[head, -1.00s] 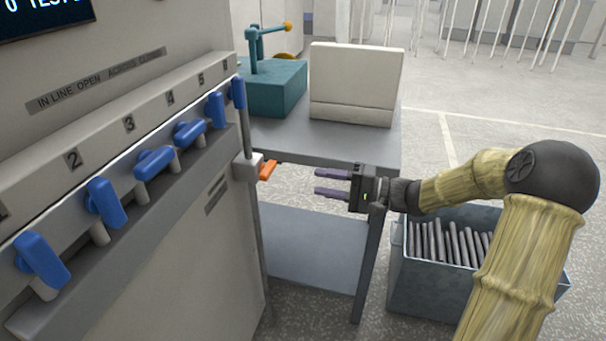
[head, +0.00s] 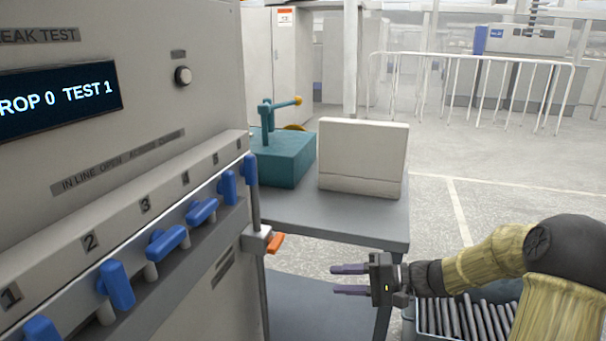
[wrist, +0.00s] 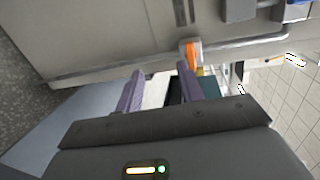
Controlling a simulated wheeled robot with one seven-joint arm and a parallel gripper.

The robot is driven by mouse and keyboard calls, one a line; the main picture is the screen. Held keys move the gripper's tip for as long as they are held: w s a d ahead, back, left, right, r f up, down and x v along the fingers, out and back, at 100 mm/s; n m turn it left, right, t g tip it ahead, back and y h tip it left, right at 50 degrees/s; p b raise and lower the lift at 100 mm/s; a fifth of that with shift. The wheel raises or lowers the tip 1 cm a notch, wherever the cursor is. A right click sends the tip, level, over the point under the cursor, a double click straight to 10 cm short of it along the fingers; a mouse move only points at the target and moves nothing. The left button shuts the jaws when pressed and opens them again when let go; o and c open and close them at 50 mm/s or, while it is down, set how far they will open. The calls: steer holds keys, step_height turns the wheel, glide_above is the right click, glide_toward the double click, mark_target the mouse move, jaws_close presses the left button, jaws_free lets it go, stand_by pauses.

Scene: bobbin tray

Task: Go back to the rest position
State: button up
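My gripper (head: 350,279) is in the head view in front of the grey table, below its top. Its two purple-grey fingers point left toward the test cabinet and are apart, with nothing between them. In the wrist view my gripper (wrist: 160,92) also shows its fingers spread and empty. An orange lever (head: 275,243) on a grey block at the cabinet's corner lies left of and above the fingertips, apart from them. It also shows beyond the fingers in the wrist view (wrist: 190,55).
The leak test cabinet (head: 120,150) with several blue valve handles (head: 167,241) fills the left. A grey table (head: 345,213) bears a teal fixture (head: 283,158) and a cream box (head: 362,158). A bin of grey rods (head: 465,318) stands below my arm. Floor at right is open.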

steer(key=s+a+f+g+h, duration=0.3)
steer(key=s+f+h, duration=0.1)
steer(key=s+f, duration=0.15)
steer(key=s+d+f+n+t+h, duration=0.1)
steer(key=s+d+n+h, duration=0.15)
steer(key=s+h, duration=0.35)
steer(key=s+d+f+n+h, duration=0.1)
steer(key=s+d+f+h, duration=0.1)
steer(key=s+d+h, duration=0.3)
step_height(320, 180, up, 38)
steer(key=a+p, duration=0.1)
steer(key=p, duration=3.6)
steer(key=shift+s+f, duration=0.2)
steer(key=shift+s, duration=0.2)
steer(key=shift+a, duration=0.1)
stand_by(0.6)
